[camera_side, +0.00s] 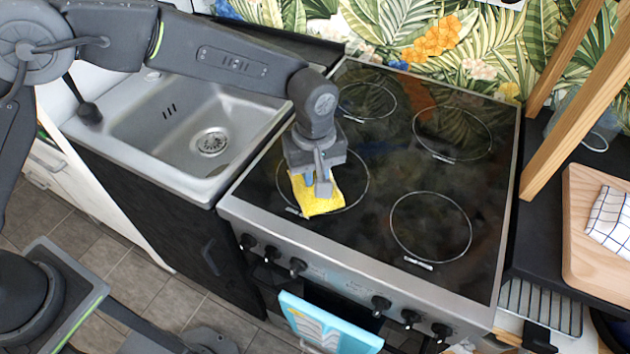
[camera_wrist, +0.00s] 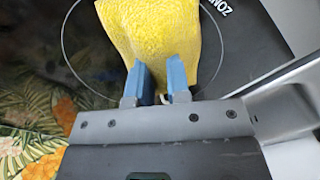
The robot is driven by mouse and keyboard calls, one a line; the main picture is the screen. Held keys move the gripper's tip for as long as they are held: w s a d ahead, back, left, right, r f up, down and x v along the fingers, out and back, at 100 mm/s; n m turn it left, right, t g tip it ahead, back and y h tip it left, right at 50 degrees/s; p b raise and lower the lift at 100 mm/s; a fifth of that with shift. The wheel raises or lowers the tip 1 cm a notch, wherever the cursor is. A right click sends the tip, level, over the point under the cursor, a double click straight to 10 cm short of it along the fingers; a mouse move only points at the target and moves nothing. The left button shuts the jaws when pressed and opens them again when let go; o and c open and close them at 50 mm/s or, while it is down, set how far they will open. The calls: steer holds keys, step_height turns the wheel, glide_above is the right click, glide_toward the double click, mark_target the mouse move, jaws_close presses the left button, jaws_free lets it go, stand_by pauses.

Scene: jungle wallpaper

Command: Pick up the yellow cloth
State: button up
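The yellow cloth (camera_side: 312,196) lies on the front left burner ring of the black glass stove. My gripper (camera_side: 322,190) is right over it, pointing down, and hides part of its back edge. In the wrist view the cloth (camera_wrist: 150,35) fills the upper middle, spread and slightly rumpled. The two blue fingertips of my gripper (camera_wrist: 158,82) stand apart over its near edge, with yellow cloth visible between them. I cannot tell whether the fingers touch the cloth.
The stove top (camera_side: 390,175) is otherwise clear. A steel sink (camera_side: 190,130) is at the left. A blue towel (camera_side: 325,325) hangs at the oven front. A wooden board (camera_side: 590,235) with a checked cloth (camera_side: 612,220) and wooden posts (camera_side: 585,115) stand at the right.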

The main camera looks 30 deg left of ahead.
jaws_close()
steer(key=shift+r, duration=0.15)
steer(key=shift+r, duration=0.55)
step_height(320, 180, up, 3)
steer(key=shift+f, duration=0.1)
steer(key=a+r, duration=0.6)
steer(key=a, duration=0.5)
steer(key=shift+w+a+r, duration=0.35)
steer(key=shift+r, duration=0.05)
